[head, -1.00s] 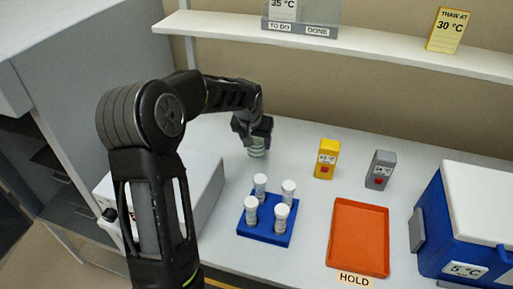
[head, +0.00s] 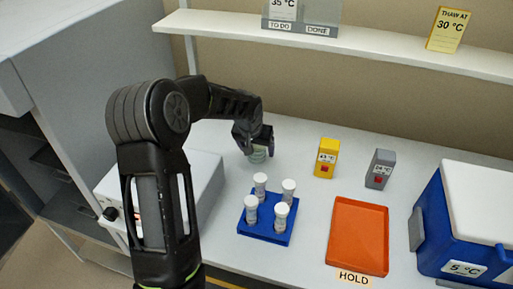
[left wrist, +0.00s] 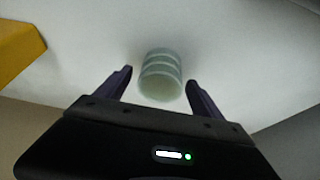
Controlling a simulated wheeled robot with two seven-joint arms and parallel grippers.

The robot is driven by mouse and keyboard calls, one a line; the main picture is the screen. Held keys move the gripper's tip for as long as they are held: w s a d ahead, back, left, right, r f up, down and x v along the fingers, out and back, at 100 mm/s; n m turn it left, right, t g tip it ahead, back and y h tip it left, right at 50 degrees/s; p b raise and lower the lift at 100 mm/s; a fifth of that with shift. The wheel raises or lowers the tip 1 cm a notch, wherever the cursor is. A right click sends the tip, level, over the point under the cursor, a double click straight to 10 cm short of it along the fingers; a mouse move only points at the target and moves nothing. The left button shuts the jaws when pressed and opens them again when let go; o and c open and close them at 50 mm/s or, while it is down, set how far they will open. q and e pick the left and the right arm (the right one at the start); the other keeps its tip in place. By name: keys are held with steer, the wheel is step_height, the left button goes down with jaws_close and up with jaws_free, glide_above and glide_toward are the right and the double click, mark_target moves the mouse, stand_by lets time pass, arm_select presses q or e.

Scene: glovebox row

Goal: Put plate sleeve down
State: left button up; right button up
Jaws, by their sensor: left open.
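The plate sleeve (head: 257,154), a short stack of pale greenish round plates, stands on the white bench toward the back, left of the yellow block. In the left wrist view the plate sleeve (left wrist: 161,75) is between and just beyond the two dark fingers. My left gripper (head: 256,143) is above and around the top of the sleeve, partly hiding it. In the left wrist view the fingers of my left gripper (left wrist: 160,82) are spread, with a gap on each side of the sleeve. My right gripper is not in view.
A blue rack (head: 267,228) with several white-capped tubes stands in front. A yellow block (head: 326,158), a grey block (head: 380,169), an orange tray (head: 357,236) and a blue cooler (head: 468,228) are to the right. A white box (head: 203,180) is at left.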

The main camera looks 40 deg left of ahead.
arm_select(q)
steer(key=shift+r, duration=0.1)
steer(key=shift+r, duration=0.2)
steer(key=shift+s+r, duration=0.1)
steer(key=shift+r, duration=0.1)
steer(key=b+v, duration=0.1)
steer(key=v, duration=1)
steer(key=shift+b, duration=0.3)
steer(key=shift+s+d, duration=0.15)
